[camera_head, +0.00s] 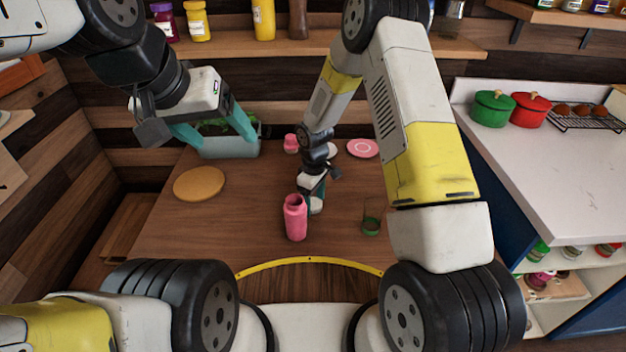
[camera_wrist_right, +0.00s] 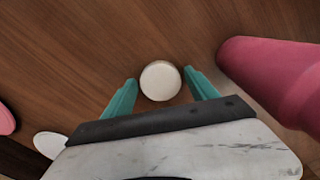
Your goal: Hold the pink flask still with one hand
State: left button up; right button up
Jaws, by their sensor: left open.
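The pink flask (camera_head: 296,219) stands upright near the middle of the wooden table; it also shows at the right of the right wrist view (camera_wrist_right: 275,75). My right gripper (camera_head: 315,197) is low over the table just behind and right of the flask, not around it. In the right wrist view its teal fingers (camera_wrist_right: 160,78) are apart, with a round white-topped object (camera_wrist_right: 160,81) between the tips. Narrow gaps seem to show on both sides of it. My left gripper (camera_head: 215,133) is open and empty, above the table's back left, away from the flask.
A green-bottomed glass (camera_head: 371,226) stands right of the flask. A round cork-coloured board (camera_head: 199,184) lies left. A teal planter (camera_head: 232,149), a small pink item (camera_head: 291,144) and a pink plate (camera_head: 362,148) are at the back. The table between board and flask is clear.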

dwell(0.3)
notch_tip(320, 180, up, 12)
notch_tip(320, 180, up, 17)
jog(key=m+t, duration=0.2)
jog(key=m, duration=0.3)
send_over(314, 204)
jog(key=s+d, duration=0.6)
jog(key=d, duration=0.1)
jog(key=s+d+r+m+t+y, duration=0.1)
jog(key=s+d+r+m+t, duration=0.1)
jog(key=s+r, duration=0.3)
jog(key=s+d+r+m+t+y, duration=0.1)
jog(key=s+d+r+m+t, duration=0.1)
jog(key=s, duration=1)
notch_tip(314, 204, up, 3)
jog(key=shift+s+d+r+m, duration=0.1)
jog(key=shift+s+d+m, duration=0.15)
jog(key=shift+d+m, duration=0.75)
